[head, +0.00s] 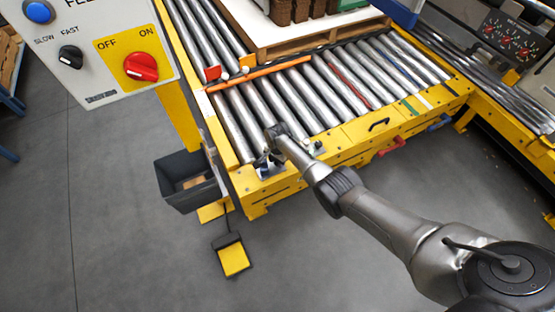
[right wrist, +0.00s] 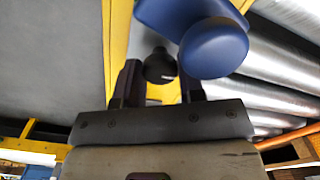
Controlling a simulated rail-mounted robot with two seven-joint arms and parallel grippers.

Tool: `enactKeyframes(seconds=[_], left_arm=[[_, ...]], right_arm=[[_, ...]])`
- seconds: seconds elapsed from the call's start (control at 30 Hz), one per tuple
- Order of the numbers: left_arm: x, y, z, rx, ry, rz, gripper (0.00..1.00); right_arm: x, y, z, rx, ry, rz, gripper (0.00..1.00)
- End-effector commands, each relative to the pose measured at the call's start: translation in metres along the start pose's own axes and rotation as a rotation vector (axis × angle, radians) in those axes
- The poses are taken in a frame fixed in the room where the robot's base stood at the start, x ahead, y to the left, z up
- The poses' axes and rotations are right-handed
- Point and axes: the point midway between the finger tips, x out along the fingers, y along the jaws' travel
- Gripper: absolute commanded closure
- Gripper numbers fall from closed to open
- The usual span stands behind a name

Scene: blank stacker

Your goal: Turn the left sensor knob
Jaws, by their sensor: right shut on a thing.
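My right gripper (head: 268,157) reaches down to the near left corner of the roller conveyor, over a small sensor bracket (head: 264,171). In the right wrist view, the black knob (right wrist: 160,66) sits between the two fingers of my gripper (right wrist: 160,82), which are shut on it. A blue rounded sensor body (right wrist: 211,48) stands right beside it and partly covers the finger on the right. In the head view the gripper mostly hides the knob. My left gripper is not in view.
A second small sensor bracket (head: 316,148) stands to the right on the yellow conveyor frame (head: 350,135). A control panel (head: 90,60) with a red switch is at upper left. A grey bin (head: 180,200) and a yellow foot pedal (head: 233,259) are on the floor.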

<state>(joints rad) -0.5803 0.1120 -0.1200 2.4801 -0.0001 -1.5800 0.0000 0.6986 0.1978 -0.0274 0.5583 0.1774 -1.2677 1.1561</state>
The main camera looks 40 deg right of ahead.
Motion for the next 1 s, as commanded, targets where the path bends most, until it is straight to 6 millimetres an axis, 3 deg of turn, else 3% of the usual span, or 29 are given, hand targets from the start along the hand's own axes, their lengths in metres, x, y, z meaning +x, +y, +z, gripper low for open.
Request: enactKeyframes(seconds=[1.0], left_arm=[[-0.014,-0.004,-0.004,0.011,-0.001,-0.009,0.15]], right_arm=[[0.001,0.001,-0.001,-0.933,0.001,0.001,0.88]])
